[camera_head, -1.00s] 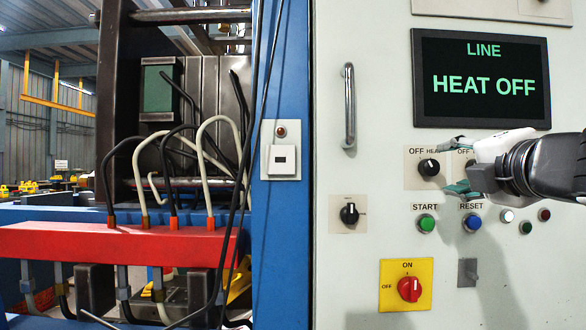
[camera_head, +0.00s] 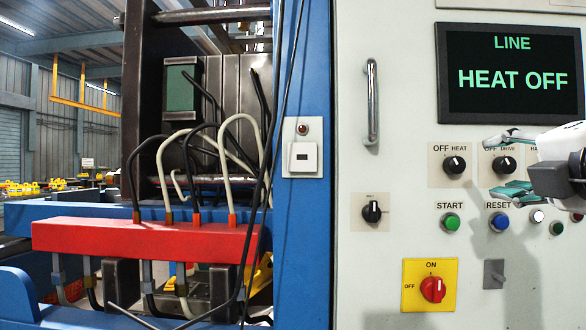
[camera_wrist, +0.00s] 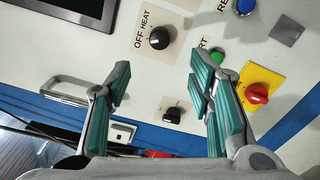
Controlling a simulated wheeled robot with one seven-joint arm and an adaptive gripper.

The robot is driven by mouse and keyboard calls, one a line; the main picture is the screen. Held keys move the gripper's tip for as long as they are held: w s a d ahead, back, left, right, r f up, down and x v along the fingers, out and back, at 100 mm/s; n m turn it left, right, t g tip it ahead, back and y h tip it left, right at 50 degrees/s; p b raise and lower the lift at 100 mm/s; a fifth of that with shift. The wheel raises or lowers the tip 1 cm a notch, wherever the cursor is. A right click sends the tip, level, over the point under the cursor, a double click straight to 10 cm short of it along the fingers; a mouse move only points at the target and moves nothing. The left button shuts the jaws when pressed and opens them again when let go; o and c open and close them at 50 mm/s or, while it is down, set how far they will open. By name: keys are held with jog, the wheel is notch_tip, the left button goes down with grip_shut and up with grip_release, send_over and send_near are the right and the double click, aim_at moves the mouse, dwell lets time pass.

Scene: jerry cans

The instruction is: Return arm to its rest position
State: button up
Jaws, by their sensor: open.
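My gripper (camera_head: 508,166) is at the right edge of the head view, in front of the control panel, with its fingers pointing left. It is open and empty. In the wrist view its two teal-padded fingers (camera_wrist: 160,100) stand wide apart, with panel surface between them. The OFF HEAT knob (camera_head: 454,165) is left of the fingertips in the head view and shows beyond them in the wrist view (camera_wrist: 159,38). The DRIVE knob (camera_head: 503,164) shows between the fingers in the head view. The rest of my arm is mostly out of view on the right.
The panel's screen (camera_head: 509,78) reads LINE HEAT OFF. Below the knobs are the START button (camera_head: 450,222), the RESET button (camera_head: 499,222) and a red switch on yellow (camera_head: 433,289). A handle (camera_head: 372,103) protrudes at left. A machine with cables and a red bar (camera_head: 150,238) stands further left.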

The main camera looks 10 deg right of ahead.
jog(key=s+a+f+m+g+h, duration=0.1)
jog(key=s+f+m+g, duration=0.1)
jog(key=f+m+g, duration=0.5)
jog(key=s+a+f+m+g+h, duration=0.1)
jog(key=s+f+m+g, duration=0.15)
jog(key=f+m, duration=0.85)
jog(key=s+a+f+m+g+y, duration=0.1)
jog(key=s+a+f+g+y, duration=0.6)
jog(key=s+a+f, duration=0.75)
notch_tip(320, 180, up, 21)
jog(key=w+a+t+p, duration=0.1)
jog(key=t+p, duration=0.2)
jog(key=p, duration=1.6)
jog(key=shift+w+a+p, duration=0.3)
jog(key=shift+w+a, duration=0.05)
jog(key=shift+r, duration=0.1)
jog(key=shift+s+d, duration=0.1)
